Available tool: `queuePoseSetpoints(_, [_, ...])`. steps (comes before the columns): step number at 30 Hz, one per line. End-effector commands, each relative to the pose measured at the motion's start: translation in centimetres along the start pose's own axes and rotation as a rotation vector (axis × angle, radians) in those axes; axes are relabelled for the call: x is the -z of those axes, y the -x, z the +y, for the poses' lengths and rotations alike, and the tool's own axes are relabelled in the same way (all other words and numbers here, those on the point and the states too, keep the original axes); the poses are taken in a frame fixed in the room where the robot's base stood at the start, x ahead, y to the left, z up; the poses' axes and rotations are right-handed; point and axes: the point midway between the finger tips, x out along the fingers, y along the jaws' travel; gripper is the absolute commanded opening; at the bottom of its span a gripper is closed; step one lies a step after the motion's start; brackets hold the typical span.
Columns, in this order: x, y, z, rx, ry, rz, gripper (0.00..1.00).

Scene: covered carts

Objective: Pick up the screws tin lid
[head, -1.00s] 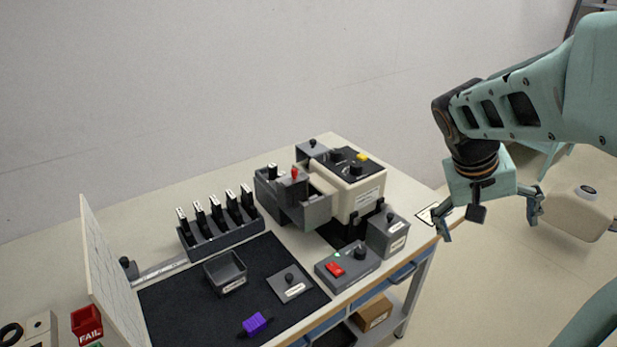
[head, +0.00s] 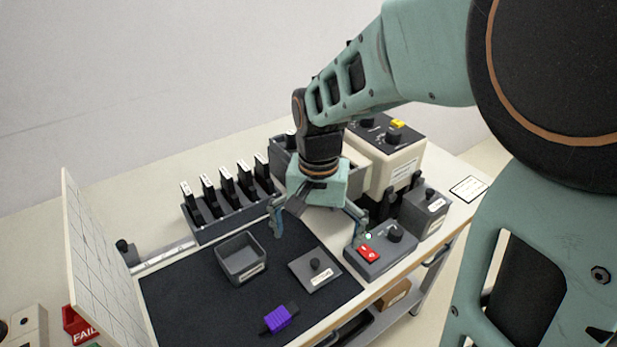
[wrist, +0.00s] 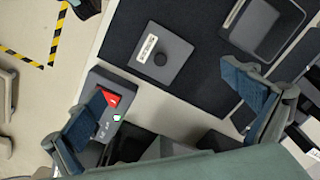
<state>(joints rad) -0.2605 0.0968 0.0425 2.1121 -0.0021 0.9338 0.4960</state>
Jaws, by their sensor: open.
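A flat grey square lid (head: 315,271) with a round black knob and a white label lies on the black mat (head: 190,310). It also shows in the wrist view (wrist: 155,66), flat on the mat's edge side; the label is too small to read. An open grey tin (head: 241,260) stands on the mat to its left and also shows in the wrist view (wrist: 238,38). My gripper (head: 318,228) is open and empty, its fingers spread above the bench behind the lid. In the wrist view my gripper (wrist: 172,118) has the lid beyond its fingertips, not between them.
A grey control box (head: 380,252) with a red switch sits right of the lid. A purple block (head: 280,318) lies in front. A rack of black items (head: 228,205) and a cream machine (head: 385,155) stand behind. A white board (head: 100,270) stands at left.

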Motion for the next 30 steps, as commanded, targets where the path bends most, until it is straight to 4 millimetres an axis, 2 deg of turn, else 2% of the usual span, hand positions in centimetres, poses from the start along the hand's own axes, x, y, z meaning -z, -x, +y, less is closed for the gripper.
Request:
queuePoseSetpoints(3, [-0.1, -2.0, 0.1, -0.003, 0.000, -0.003, 1.00])
queuePoseSetpoints(11, [-0.1, -4.1, 0.0, -0.003, 0.001, -0.002, 1.00])
queuePoseSetpoints(18, [-0.2, -7.6, -0.1, -0.003, 0.000, -0.001, 1.00])
queuePoseSetpoints(22, [-0.1, -8.4, -0.2, -0.002, 0.000, 0.001, 1.00])
queuePoseSetpoints(28, [-0.1, -8.4, -0.2, -0.001, 0.000, 0.002, 1.00])
queuePoseSetpoints(30, [-0.1, -8.4, -0.2, -0.001, 0.001, 0.002, 0.93])
